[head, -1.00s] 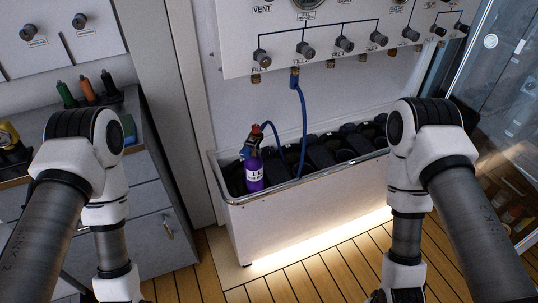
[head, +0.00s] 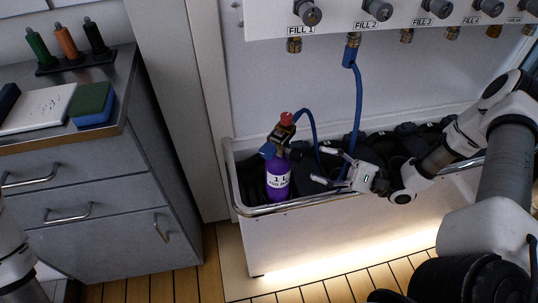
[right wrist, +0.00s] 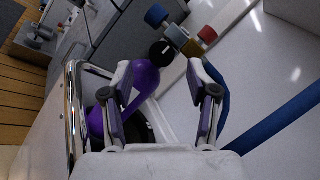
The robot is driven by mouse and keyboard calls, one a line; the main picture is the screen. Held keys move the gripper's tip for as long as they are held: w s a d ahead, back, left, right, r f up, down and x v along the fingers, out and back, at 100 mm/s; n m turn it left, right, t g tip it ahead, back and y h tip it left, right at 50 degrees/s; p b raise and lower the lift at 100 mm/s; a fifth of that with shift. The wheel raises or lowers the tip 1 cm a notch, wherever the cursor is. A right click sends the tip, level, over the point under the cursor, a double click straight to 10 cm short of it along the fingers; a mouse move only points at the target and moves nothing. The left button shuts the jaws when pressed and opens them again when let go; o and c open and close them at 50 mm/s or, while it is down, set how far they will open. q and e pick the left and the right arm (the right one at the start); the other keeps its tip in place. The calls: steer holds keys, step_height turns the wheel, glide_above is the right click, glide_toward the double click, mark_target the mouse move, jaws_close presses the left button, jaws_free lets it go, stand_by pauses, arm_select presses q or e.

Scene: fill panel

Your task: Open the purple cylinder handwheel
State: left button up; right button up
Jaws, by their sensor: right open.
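The purple cylinder (head: 278,187) stands upright in the left end of the white trough, with a white "1 L" label. Its red handwheel (head: 286,119) tops the valve, and a blue hose (head: 308,122) runs near it. My right gripper (head: 323,167) is open and empty, just right of the cylinder, lower than the handwheel and pointing left. In the right wrist view the purple cylinder (right wrist: 142,82) shows behind the left finger. The valve's coloured parts (right wrist: 180,38) lie beyond the fingertips; I cannot tell which is the handwheel. My left gripper is out of view.
The trough's metal rail (head: 245,211) runs along its front. Black cylinders (head: 405,140) fill the trough to the right. A grey cabinet (head: 105,190) stands left.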

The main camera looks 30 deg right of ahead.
mark_target(301, 157)
steer(key=shift+t, duration=0.4)
steer(key=b+x, duration=0.1)
steer(key=x, duration=0.1)
steer(key=b+x, duration=0.1)
steer(key=x, duration=0.1)
steer(key=b+x, duration=0.1)
steer(key=x, duration=0.1)
steer(key=shift+w+f, duration=0.1)
steer(key=shift+f, duration=0.2)
steer(key=shift+w+a+r, duration=0.2)
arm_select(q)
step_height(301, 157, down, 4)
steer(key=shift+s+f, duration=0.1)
arm_select(e)
jaws_close()
